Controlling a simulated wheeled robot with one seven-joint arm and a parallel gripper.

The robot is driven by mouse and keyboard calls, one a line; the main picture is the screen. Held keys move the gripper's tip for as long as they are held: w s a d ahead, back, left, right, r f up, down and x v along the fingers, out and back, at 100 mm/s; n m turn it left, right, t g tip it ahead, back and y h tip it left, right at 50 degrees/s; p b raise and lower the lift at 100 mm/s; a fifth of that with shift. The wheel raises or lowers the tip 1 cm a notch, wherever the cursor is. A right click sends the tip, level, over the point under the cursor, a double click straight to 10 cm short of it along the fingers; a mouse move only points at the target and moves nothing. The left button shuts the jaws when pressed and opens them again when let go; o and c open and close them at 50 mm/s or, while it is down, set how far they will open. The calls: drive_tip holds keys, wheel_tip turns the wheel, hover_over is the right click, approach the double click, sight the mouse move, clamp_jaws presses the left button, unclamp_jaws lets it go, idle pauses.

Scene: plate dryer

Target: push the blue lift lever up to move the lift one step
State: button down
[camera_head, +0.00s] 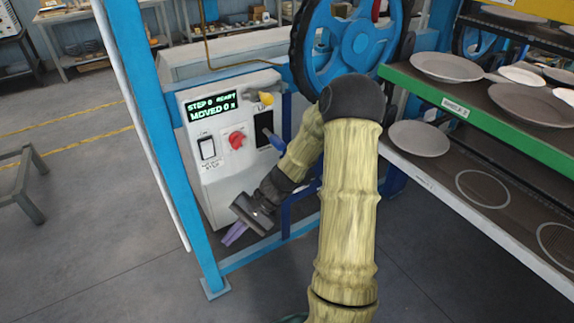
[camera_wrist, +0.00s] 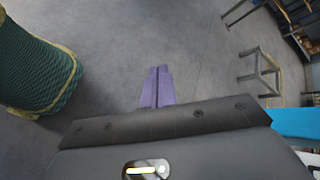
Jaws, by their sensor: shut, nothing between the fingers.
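The blue lift lever (camera_head: 274,139) sticks out of a dark slot (camera_head: 263,122) on the right part of the white control panel (camera_head: 215,175) in the head view. My arm passes close to its right side. My gripper (camera_head: 235,233) is low in front of the panel's lower part, below and left of the lever, apart from it. Its purple fingers point down and left. In the wrist view the fingers (camera_wrist: 157,86) are together with nothing between them. The lever does not show in the wrist view. The display (camera_head: 212,107) reads "STEP 0 READY" and "MOVED 0", followed by an unclear character.
A red knob (camera_head: 237,139), a white rocker switch (camera_head: 207,148) and a yellow-topped control (camera_head: 266,98) share the panel. A blue post (camera_head: 150,120) stands at its left. A green-edged shelf (camera_head: 450,105) with plates is at right. The floor at left is mostly open.

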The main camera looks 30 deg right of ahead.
drive_tip(key=w+d+f+m+t+y+b, duration=0.4)
drive_tip(key=w+d+m+t+y+b, duration=0.25)
drive_tip(key=w+d+t, duration=0.35)
drive_tip(key=s+d+f+m+t+h+b, duration=0.1)
drive_tip(key=d+m+t+h+b, duration=0.5)
drive_tip(key=d, duration=1.5)
drive_tip(key=m+t+h, duration=0.1)
drive_tip(key=m+t, duration=0.2)
drive_tip(key=t, duration=0.4)
drive_tip(key=shift+s+d+f+t, duration=0.15)
drive_tip(key=shift+d+f+t, duration=0.15)
drive_tip(key=shift+f+t, duration=0.1)
drive_tip(key=b, duration=0.1)
approach(273, 138)
drive_tip(key=w+d+f, duration=0.2)
drive_tip(key=w+f, duration=0.1)
drive_tip(key=r, duration=0.1)
drive_tip(key=a+r, duration=0.2)
drive_tip(key=r, duration=0.1)
drive_tip(key=shift+w, duration=0.35)
